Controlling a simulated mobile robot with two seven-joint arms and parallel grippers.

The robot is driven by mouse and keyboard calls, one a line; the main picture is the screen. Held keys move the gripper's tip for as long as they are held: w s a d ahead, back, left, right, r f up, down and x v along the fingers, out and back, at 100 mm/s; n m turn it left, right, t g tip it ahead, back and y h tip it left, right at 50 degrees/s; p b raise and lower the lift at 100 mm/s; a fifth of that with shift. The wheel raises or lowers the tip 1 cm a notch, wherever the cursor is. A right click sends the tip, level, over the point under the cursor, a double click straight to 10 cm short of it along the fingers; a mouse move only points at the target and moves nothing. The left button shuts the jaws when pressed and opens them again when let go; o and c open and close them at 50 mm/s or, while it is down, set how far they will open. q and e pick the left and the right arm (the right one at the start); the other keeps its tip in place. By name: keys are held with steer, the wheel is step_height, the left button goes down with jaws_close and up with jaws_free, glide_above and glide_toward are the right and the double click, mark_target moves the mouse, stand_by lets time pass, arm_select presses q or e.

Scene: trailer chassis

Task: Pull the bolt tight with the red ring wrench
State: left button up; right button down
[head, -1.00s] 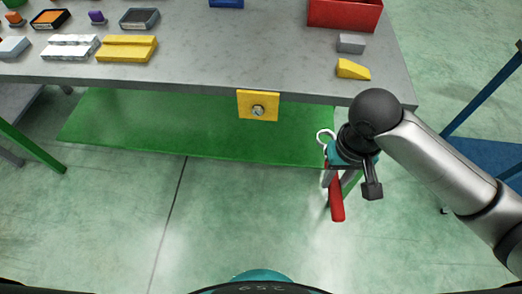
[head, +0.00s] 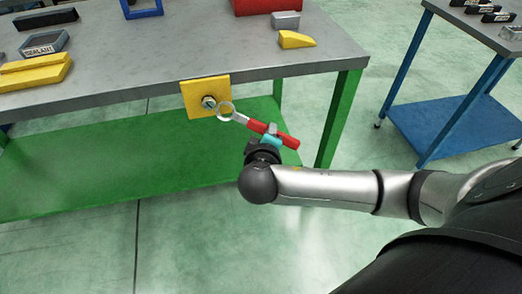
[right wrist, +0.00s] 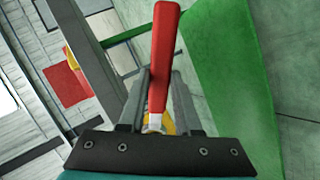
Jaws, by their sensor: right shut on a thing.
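The bolt (head: 208,102) sits in a yellow plate (head: 194,88) on the front edge of the workbench. My right gripper (head: 271,132) is shut on the red handle of the ring wrench (head: 255,126). The wrench's silver ring end (head: 226,110) points left, just right of the bolt in the picture. The ring does not appear to be around the bolt; I cannot tell the gap in depth. In the right wrist view the red handle (right wrist: 164,60) stands between the two fingers, and the ring is hidden. My left gripper is not in view.
The grey benchtop (head: 160,60) bears a yellow wedge (head: 297,40), a grey block (head: 285,20) and a red bin (head: 265,6). Green legs and a green lower shelf (head: 120,165) lie below. A second, blue-legged table (head: 455,125) stands at the right. The floor in front is clear.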

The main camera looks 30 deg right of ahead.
steer(key=n+t+b, duration=0.1)
steer(key=t+b, duration=0.1)
steer(key=a+f+n+t+y+b, duration=0.1)
steer(key=t+b, duration=0.1)
steer(key=w+n+t+y+b, duration=0.1)
steer(key=t+b, duration=0.1)
steer(key=shift+a+f+n+t+b, duration=0.2)
steer(key=shift+n+t+b, duration=0.1)
steer(key=shift+n+b, duration=0.1)
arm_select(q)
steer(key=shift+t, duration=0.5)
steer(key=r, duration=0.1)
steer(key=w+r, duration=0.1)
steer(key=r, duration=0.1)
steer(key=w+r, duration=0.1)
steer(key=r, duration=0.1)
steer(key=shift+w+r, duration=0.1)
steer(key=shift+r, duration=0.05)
arm_select(e)
steer(key=shift+a+r+y, duration=0.15)
steer(key=shift+y, duration=0.15)
steer(key=shift+s, duration=0.1)
